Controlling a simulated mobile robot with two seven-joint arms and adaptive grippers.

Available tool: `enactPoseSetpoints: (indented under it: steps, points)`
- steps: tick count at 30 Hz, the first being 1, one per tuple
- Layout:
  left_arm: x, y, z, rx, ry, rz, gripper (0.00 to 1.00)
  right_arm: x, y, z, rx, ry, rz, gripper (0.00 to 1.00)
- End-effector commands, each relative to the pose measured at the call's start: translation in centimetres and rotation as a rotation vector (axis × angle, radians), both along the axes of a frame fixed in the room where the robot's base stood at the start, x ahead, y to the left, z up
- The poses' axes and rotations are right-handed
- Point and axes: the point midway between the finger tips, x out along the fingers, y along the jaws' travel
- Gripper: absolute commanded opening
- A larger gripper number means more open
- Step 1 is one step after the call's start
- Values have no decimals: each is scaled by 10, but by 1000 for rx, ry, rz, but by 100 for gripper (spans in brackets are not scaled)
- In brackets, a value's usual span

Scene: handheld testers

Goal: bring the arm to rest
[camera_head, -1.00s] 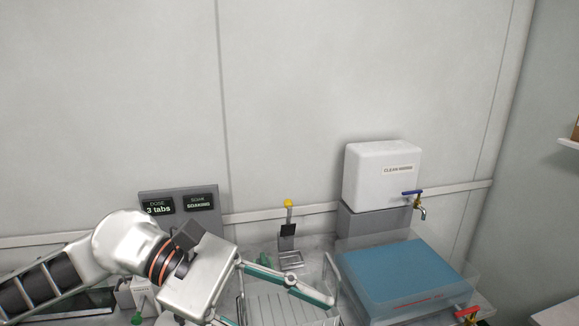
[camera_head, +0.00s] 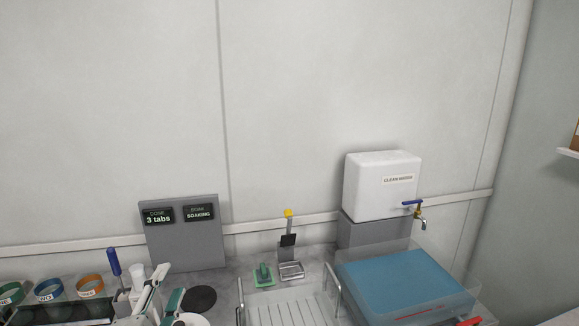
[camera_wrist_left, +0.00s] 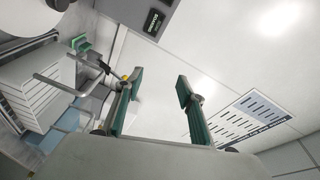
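My left gripper (camera_head: 160,296) is low at the left in the head view, partly cut off by the bottom edge. In the left wrist view its two green-padded fingers (camera_wrist_left: 158,88) stand apart with nothing between them, so it is open and empty. It points up toward the wall and ceiling in that view. My right gripper is in neither view.
A grey panel (camera_head: 184,236) reads "3 tabs" and "SOAKING". Several colour-banded containers (camera_head: 48,290) and a blue-handled tool (camera_head: 114,264) are near the gripper. A drying rack (camera_head: 285,311), a blue-filled clear tank (camera_head: 405,284) and a white water box (camera_head: 380,182) stand right.

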Motion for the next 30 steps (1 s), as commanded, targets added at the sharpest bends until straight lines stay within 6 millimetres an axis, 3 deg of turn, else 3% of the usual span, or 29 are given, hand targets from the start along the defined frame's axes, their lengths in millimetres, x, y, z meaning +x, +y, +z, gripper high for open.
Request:
enactPoseSetpoints:
  steps: [1, 3, 6, 9, 15, 24, 30]
  points:
    - [-12, 17, -31, -49, 93, 56, 39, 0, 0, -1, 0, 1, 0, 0]
    - [-30, 39, -71, -110, 213, 133, 39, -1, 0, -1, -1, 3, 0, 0]
    - [-60, 64, -116, -177, 357, 234, 39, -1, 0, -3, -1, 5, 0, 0]
    - [-87, 81, -149, -220, 464, 311, 39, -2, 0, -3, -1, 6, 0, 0]
    - [-134, 103, -192, -272, 615, 426, 39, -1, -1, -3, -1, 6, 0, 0]
    - [-194, 124, -235, -321, 781, 556, 39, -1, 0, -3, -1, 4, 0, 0]
    - [-179, 96, -270, -407, 764, 470, 39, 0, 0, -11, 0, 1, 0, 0]
